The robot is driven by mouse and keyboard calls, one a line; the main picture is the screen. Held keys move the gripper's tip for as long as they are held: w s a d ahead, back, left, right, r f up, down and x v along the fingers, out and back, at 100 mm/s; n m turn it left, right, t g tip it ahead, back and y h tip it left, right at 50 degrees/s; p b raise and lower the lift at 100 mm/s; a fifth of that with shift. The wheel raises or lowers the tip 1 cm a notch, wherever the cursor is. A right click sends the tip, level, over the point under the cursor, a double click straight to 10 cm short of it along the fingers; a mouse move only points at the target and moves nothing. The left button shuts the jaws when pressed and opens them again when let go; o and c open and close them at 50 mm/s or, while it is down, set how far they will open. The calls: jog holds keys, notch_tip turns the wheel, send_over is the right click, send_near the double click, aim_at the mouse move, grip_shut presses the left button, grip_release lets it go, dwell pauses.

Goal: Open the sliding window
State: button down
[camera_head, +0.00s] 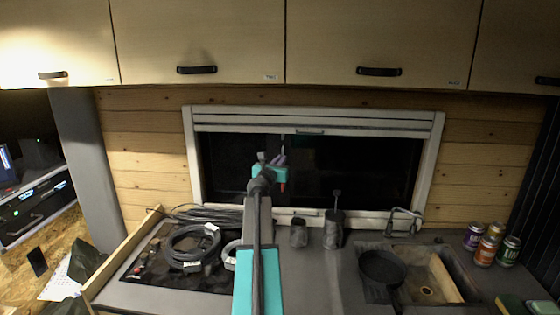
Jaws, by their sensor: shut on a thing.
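The sliding window (350,165) is a dark pane in a white frame, set in the plank wall at the centre of the head view. A thin upright edge shows near the middle of the glass, just above my gripper. My gripper (277,161), with teal and grey parts, is raised in front of the glass, left of the window's middle. It is shut on a small part at that upright edge, seemingly the window handle. The gripper hides most of that part, so its shape and the exact grip are unclear.
Coiled cables (190,248) lie on the counter at left. Two dark cups (333,232) stand below the window. A pan (382,270) sits at the sink, with several cans (487,250) to the right. Wooden cupboards (380,40) hang above the window.

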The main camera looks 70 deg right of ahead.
jog(key=shift+w+r, duration=0.2)
jog(key=c, duration=1.9)
grip_release()
jog(key=shift+f, duration=0.1)
jog(key=shift+a, duration=0.1)
jog(key=s+a+b, duration=0.1)
jog(key=a+b, duration=0.2)
jog(key=a, duration=1)
jog(key=shift+a, duration=0.3)
jog(key=shift+s, duration=0.15)
